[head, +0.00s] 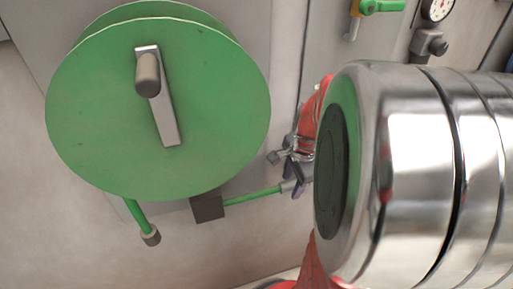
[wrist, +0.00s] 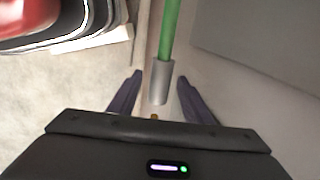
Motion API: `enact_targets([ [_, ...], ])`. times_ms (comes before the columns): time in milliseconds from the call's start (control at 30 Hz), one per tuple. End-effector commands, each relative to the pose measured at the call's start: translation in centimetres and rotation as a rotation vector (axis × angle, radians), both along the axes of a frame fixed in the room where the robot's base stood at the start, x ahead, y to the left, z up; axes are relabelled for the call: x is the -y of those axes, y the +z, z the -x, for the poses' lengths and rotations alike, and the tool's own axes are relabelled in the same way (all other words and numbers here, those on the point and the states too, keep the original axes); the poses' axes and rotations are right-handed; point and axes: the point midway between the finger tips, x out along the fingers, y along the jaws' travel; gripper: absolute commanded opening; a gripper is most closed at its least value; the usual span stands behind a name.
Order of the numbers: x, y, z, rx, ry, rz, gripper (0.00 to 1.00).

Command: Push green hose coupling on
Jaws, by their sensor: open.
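A green hose (head: 252,196) runs right from a dark block under the reel and ends in a grey coupling (head: 289,187). In the wrist view the green hose (wrist: 170,30) comes down from the top into the grey cylindrical coupling (wrist: 161,82). My gripper (head: 300,180) is at this coupling in the head view, partly hidden by my arm. In the wrist view my gripper (wrist: 157,88) is open, with one dark finger on each side of the coupling and gaps between. A small brass-coloured tip (wrist: 155,117) shows just below the coupling.
A large green reel (head: 100,110) with a grey crank is on the wall. A second green hose end with a grey-brown tip (head: 150,237) hangs below it. A green-handled valve (head: 380,6) and a gauge (head: 437,8) are at the top right. A pale panel (wrist: 260,45) stands right of the hose.

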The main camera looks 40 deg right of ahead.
Motion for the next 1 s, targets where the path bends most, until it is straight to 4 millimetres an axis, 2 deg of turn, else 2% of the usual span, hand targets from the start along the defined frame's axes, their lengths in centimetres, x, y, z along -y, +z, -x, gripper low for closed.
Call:
enact_targets([
  [200, -0.03, 0.01, -0.02, 0.000, 0.001, 0.000, 0.43],
  [800, -0.05, 0.03, -0.03, 0.000, 0.002, -0.001, 0.01],
  [1000, -0.06, 0.03, -0.03, 0.000, 0.002, -0.001, 0.00],
])
